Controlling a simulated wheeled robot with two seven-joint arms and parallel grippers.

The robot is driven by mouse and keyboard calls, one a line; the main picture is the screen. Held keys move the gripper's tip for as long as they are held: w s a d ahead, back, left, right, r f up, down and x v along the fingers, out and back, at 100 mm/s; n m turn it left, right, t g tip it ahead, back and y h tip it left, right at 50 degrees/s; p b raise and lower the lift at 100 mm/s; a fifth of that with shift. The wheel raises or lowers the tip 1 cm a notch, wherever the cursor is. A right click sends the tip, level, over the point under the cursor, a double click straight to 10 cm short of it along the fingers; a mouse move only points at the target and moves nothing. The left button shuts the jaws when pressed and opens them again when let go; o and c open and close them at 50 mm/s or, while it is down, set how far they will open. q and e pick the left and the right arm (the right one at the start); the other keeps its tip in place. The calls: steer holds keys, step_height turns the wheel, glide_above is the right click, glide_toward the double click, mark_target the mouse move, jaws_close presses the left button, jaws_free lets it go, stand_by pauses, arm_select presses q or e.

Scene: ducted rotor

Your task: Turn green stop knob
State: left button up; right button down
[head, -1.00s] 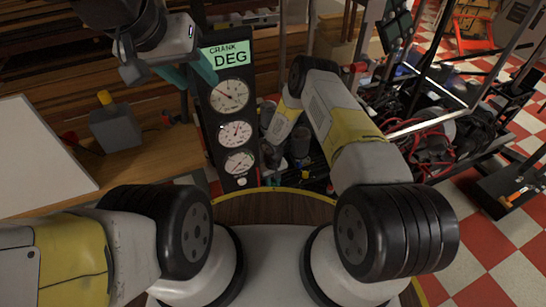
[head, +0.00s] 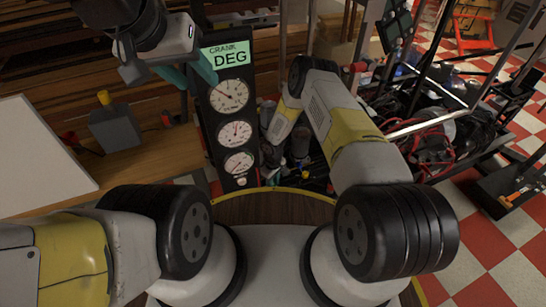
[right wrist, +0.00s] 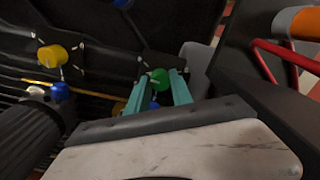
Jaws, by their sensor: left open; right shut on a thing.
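The green stop knob (right wrist: 159,78) shows in the right wrist view, on a dark panel. My right gripper (right wrist: 158,88) has its two teal fingers on either side of the knob and is shut on it. In the head view the knob is not clearly visible; my right arm reaches down to the dark area right of the gauge panel. My left gripper (head: 190,74) is open and empty, in front of the upper left part of the gauge panel (head: 248,120).
Yellow (right wrist: 53,57) and blue (right wrist: 59,92) knobs sit left of the green one. An orange-ended part with red bars (right wrist: 296,24) is at the right. In the head view, a grey box with a yellow button (head: 114,127) stands on the wooden bench beside a white board (head: 35,155).

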steer(key=n, duration=0.6)
steer(key=shift+w, duration=0.1)
steer(key=n, duration=0.5)
steer(key=shift+n, duration=0.4)
steer(key=n, duration=1.1)
steer(key=shift+a, duration=0.1)
steer(key=shift+n, duration=0.3)
steer(key=c, duration=1.1)
jaws_free()
steer(key=shift+r, duration=3.95)
